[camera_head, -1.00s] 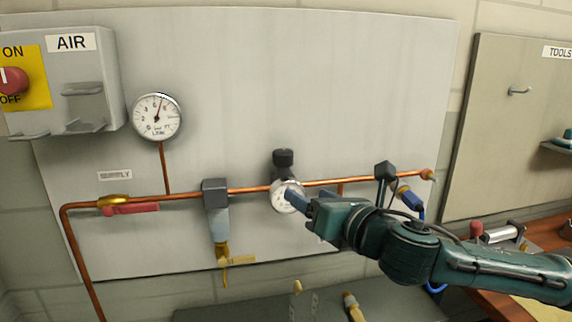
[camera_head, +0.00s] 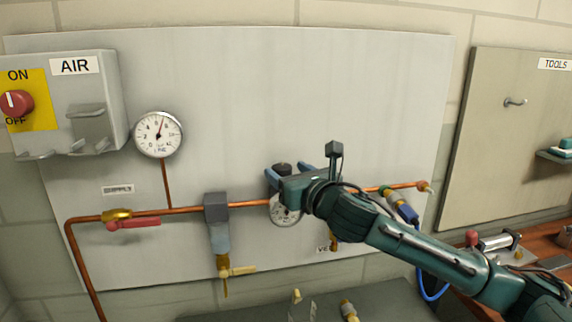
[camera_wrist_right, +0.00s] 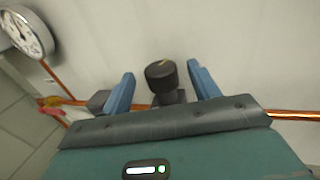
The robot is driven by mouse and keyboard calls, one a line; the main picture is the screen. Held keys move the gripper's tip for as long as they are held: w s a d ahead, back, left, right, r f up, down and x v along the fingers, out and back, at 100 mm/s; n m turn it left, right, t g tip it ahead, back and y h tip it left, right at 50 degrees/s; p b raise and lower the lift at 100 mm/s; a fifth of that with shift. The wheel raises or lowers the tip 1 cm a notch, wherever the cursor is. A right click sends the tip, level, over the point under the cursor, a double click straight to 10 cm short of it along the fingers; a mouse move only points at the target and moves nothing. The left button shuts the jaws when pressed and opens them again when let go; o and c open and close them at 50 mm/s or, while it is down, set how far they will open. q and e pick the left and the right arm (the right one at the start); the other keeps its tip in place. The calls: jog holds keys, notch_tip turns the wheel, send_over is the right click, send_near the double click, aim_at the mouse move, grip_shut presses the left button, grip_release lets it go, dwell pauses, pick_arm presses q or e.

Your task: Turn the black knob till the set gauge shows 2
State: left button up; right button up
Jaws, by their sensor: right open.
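The black knob (camera_head: 284,167) sits on top of the regulator on the copper pipe, mostly behind my right gripper. My right gripper (camera_head: 290,174) is open, with one blue finger on each side of the knob. In the right wrist view the knob (camera_wrist_right: 161,76) stands upright between the spread fingers (camera_wrist_right: 161,88), with a visible gap on both sides. A short yellow mark shows on its top. The set gauge (camera_head: 284,214) is the white dial just below, partly covered by my gripper; its reading is too small to tell. My left gripper is not in view.
The copper pipe (camera_head: 165,212) runs across the grey panel. A larger supply gauge (camera_head: 158,134), a red-handled valve (camera_head: 132,223) and a filter (camera_head: 218,225) are to the left. A blue hose (camera_head: 425,285) hangs near my right arm. The panel above is clear.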

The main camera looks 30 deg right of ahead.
jog(key=shift+w, duration=0.85)
jog(key=shift+c, duration=0.2)
jog(key=c, duration=0.9)
jog(key=shift+c, duration=0.2)
jog(key=shift+n+y, duration=0.3)
jog(key=shift+y, duration=0.1)
